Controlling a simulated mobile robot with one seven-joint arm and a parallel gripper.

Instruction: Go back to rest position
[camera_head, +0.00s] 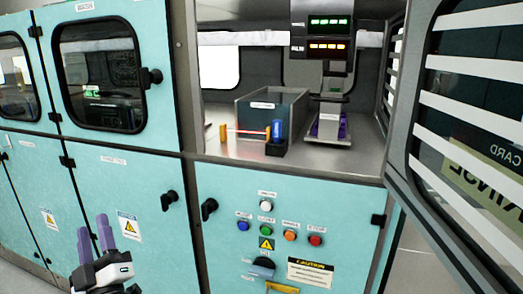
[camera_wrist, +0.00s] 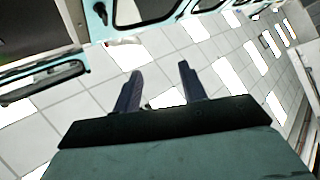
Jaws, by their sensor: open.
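My gripper (camera_head: 105,232) is at the lower left of the head view, in front of the teal cabinet doors. Its two purple-grey fingers point up and stand apart with nothing between them. In the wrist view the gripper (camera_wrist: 160,92) also shows two separate fingers with only pale tiled floor behind the gap. It appears apart from the cabinet.
The open bay (camera_head: 230,150) holds a grey bin (camera_head: 262,108), a small blue item (camera_head: 277,130) and a machine with lit displays (camera_head: 330,35). A striped door (camera_head: 470,120) stands open at right. Buttons (camera_head: 265,206) and a black handle (camera_head: 168,200) project from the teal front.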

